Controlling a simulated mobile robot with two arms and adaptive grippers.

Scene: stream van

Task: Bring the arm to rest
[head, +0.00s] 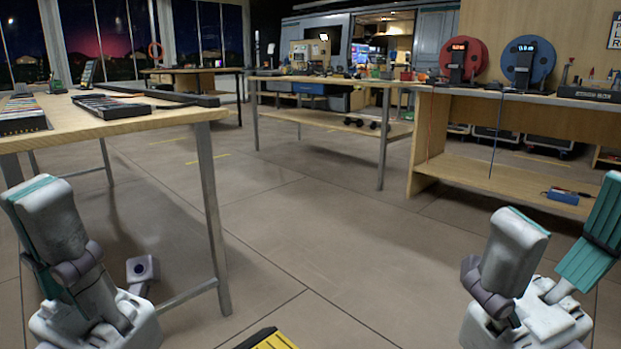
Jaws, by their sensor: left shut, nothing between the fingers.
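My left arm (55,235) folds up at the lower left, beside the near wooden table. What shows of my left gripper (142,270) is a small grey part low by the table leg; it is shut and empty, and its fingertips are hard to make out. My right arm (512,250) is folded at the lower right, with a teal-covered link rising at the picture's edge. My right gripper cannot be seen.
The near table (150,122) stands close on the left, holding a mixer-like panel (22,115) and flat trays (110,106). A middle table (300,78) and a right bench (440,90) with a red reel (452,60) and a blue reel (520,62) stand farther off. The central floor is clear.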

